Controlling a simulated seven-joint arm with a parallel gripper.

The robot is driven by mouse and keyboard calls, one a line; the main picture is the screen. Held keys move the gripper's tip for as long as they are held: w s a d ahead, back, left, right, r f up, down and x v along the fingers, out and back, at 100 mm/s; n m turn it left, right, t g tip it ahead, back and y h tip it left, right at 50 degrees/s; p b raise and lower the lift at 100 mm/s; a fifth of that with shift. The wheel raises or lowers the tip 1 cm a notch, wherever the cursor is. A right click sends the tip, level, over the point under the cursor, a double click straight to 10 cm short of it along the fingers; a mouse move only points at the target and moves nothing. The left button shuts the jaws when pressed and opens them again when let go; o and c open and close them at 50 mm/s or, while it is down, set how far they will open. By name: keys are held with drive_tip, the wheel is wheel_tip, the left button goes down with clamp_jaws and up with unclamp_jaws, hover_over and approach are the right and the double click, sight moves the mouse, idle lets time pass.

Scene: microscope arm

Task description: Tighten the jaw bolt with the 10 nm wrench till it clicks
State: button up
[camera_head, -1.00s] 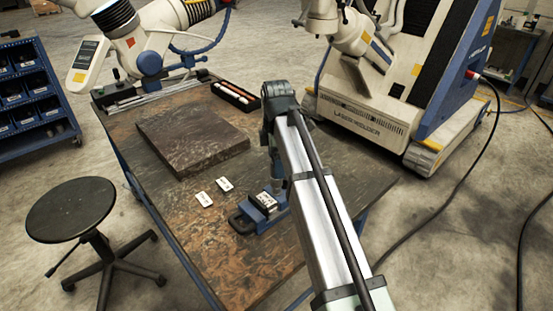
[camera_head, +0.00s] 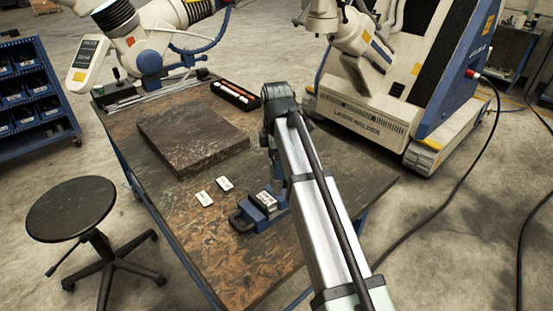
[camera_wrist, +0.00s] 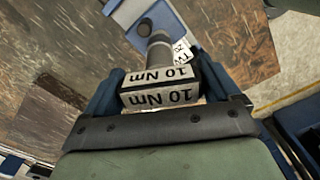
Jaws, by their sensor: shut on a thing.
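My gripper (camera_wrist: 158,88) is shut on the wrench (camera_wrist: 158,74), a dark block with white "10 Nm" labels and a grey shaft. The shaft points up the wrist view to a dark round end (camera_wrist: 146,27) close to blue metal; I cannot tell whether it touches the jaw bolt. The jaw bolt is not clearly visible.
A black stool (camera_head: 70,208) stands at left. A large welder (camera_head: 380,110) stands behind right. The table's front left is clear.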

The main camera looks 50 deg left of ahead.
drive_tip(key=shift+f, duration=1.25)
idle(0.4)
drive_tip(key=shift+m, duration=2)
drive_tip(key=shift+m, duration=2)
